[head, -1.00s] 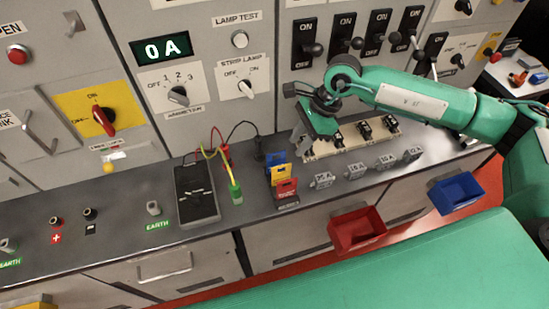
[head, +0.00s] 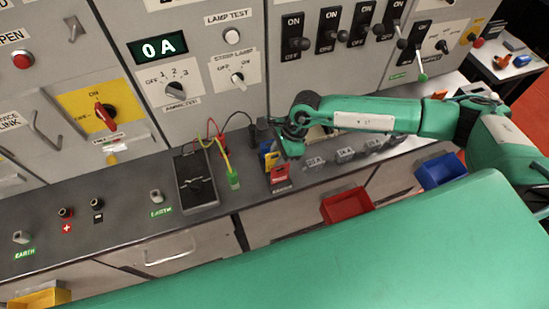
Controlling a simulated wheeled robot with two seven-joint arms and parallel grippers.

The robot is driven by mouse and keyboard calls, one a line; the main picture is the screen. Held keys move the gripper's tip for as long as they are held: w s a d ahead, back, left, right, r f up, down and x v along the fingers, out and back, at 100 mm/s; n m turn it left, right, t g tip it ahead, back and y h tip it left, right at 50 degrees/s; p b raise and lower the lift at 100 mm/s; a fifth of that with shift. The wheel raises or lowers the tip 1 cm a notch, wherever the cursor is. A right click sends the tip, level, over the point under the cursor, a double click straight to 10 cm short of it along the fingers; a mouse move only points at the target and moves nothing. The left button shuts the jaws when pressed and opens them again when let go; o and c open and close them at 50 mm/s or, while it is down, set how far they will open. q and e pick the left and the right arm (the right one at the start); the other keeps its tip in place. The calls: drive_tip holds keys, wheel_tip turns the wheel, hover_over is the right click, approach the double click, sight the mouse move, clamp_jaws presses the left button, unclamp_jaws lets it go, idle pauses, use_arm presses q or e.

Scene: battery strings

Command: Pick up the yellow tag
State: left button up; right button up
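The yellow tag (head: 272,160) stands in a small holder on the grey counter. It is between a blue tag (head: 266,147) behind it and a red tag (head: 280,174) in front, and only a strip of it shows. My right gripper (head: 284,152) is right at the tags, pointing down from the right and covering part of them. Its fingertips are too small and hidden to tell whether they touch the yellow tag or are open or shut. My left gripper is not in view.
A black meter (head: 196,182) with a green clip (head: 233,180) lies left of the tags. Grey labelled blocks (head: 345,154) stand to the right. A red bin (head: 346,204) and a blue bin (head: 440,171) hang at the counter's front. Switch panels rise behind.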

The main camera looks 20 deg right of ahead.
drive_tip(key=shift+a+f, duration=0.25)
drive_tip(key=shift+f, duration=0.25)
drive_tip(key=shift+a+f, duration=0.1)
drive_tip(key=shift+f, duration=0.35)
clamp_jaws()
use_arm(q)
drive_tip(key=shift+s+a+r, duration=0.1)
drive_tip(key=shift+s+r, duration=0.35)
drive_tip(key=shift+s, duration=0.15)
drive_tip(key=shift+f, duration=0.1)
use_arm(e)
drive_tip(key=shift+r, duration=0.15)
